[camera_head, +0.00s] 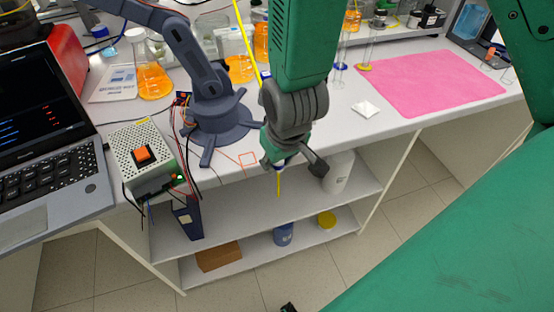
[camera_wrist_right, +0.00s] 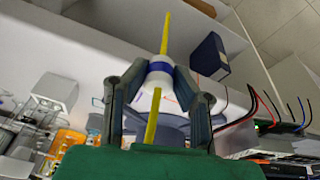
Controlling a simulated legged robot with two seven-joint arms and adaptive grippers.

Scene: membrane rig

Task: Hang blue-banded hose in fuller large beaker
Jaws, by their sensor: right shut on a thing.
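My right gripper (camera_head: 290,165) hangs in front of the bench's front edge, fingers down. It is shut on the blue-banded hose (camera_head: 279,187), a thin yellow tube whose end points down below the fingers. In the right wrist view, the hose's white collar with a blue band (camera_wrist_right: 159,67) sits between the two fingers. More of the yellow hose (camera_head: 242,35) shows at the top, left of my arm. Beakers with orange liquid (camera_head: 239,69) (camera_head: 261,42) stand at the back of the bench, partly hidden; I cannot tell which is the fuller large one. My left gripper is not in view.
A blue-grey desktop arm (camera_head: 211,90) stands left of my gripper. An orange flask (camera_head: 149,75), a power supply box (camera_head: 143,157) and a laptop (camera_head: 38,110) are further left. A pink mat (camera_head: 430,82) lies clear at right. Shelves (camera_head: 330,210) are below the bench.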

